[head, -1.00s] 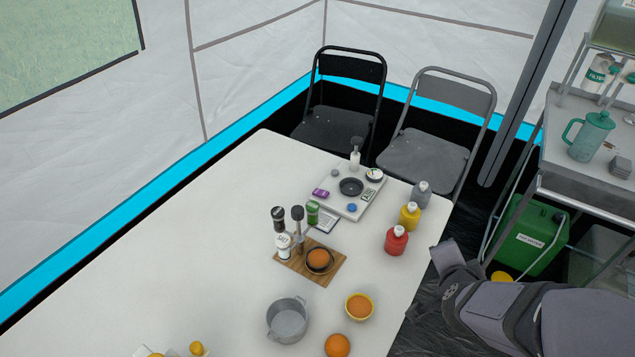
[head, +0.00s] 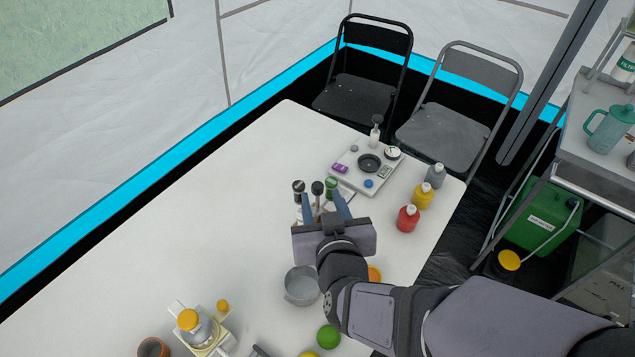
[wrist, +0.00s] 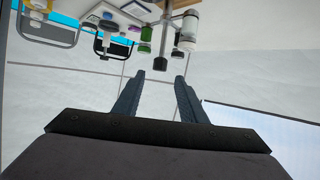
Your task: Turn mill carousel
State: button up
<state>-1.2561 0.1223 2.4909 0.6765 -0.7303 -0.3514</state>
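The mill carousel is mostly hidden behind my gripper in the head view. Above the gripper show a black-topped mill (head: 298,187), a second dark mill head (head: 317,188) and a green jar (head: 331,185). My gripper (head: 323,199) is open and empty, over the table at the mills. In the wrist view its two fingertips (wrist: 159,77) point toward the dark mill head, with no contact visible.
A grey pot (head: 301,286) stands beside my arm. Red (head: 408,219), yellow (head: 423,195) and grey (head: 436,175) bottles stand at the right edge. A white tray (head: 355,182) with small items lies behind the mills.

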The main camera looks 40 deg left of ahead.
aim_at(318, 186)
jog(key=shift+x, duration=3.6)
jog(key=shift+f, duration=0.1)
grip_shut()
